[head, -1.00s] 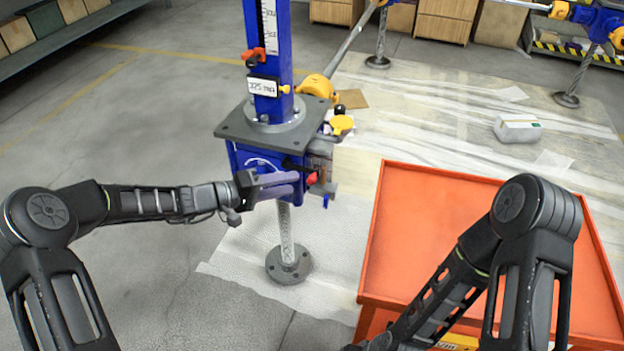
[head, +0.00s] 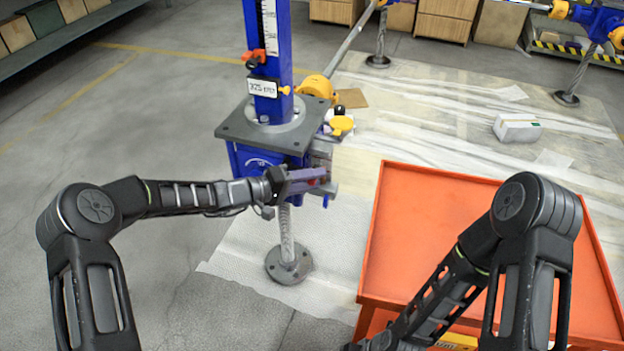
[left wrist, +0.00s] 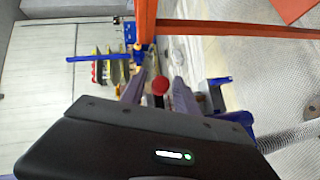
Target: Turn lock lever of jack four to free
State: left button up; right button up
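A blue screw jack (head: 268,50) stands in the middle of the head view, with a grey square plate (head: 240,130) and a gearbox (head: 243,158) below it. No jack number is readable. My left gripper (head: 318,181) is at the gearbox's front right.
An orange cart (head: 440,235) stands right of the jack. A yellow knob (head: 341,125) and a long shaft (head: 350,45) are close to the jack's right side. A white box (head: 517,128) lies farther back. The floor at left is clear.

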pick_arm(q)
grip_shut()
dwell(1.2)
